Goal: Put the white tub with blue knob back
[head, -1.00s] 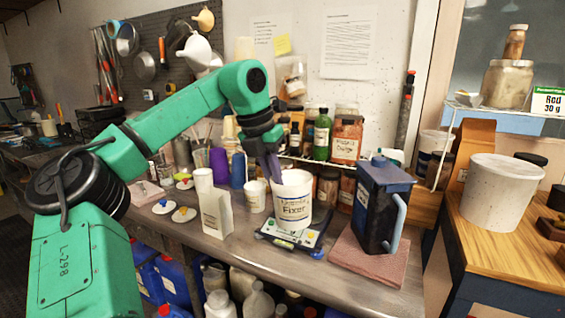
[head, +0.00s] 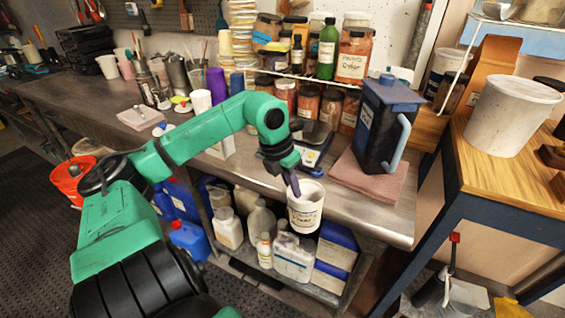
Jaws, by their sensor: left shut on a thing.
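A white tub (head: 305,212) with a dark-lettered label hangs in my left gripper (head: 294,186). The gripper is shut on the tub's rim at its left side, with the fingers pointing down. The tub is about upright, in front of the bench's front edge, with bottles on the lower shelf behind it in the picture. I cannot make out a blue knob on it. My right gripper is not in view.
A scale (head: 313,153) lies on the steel bench (head: 385,213), left of a dark blue jug (head: 377,128) on a pink cloth (head: 352,180). Jars crowd the back. An orange bucket (head: 68,182) stands at left. A large white bucket (head: 508,115) is on the wooden table.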

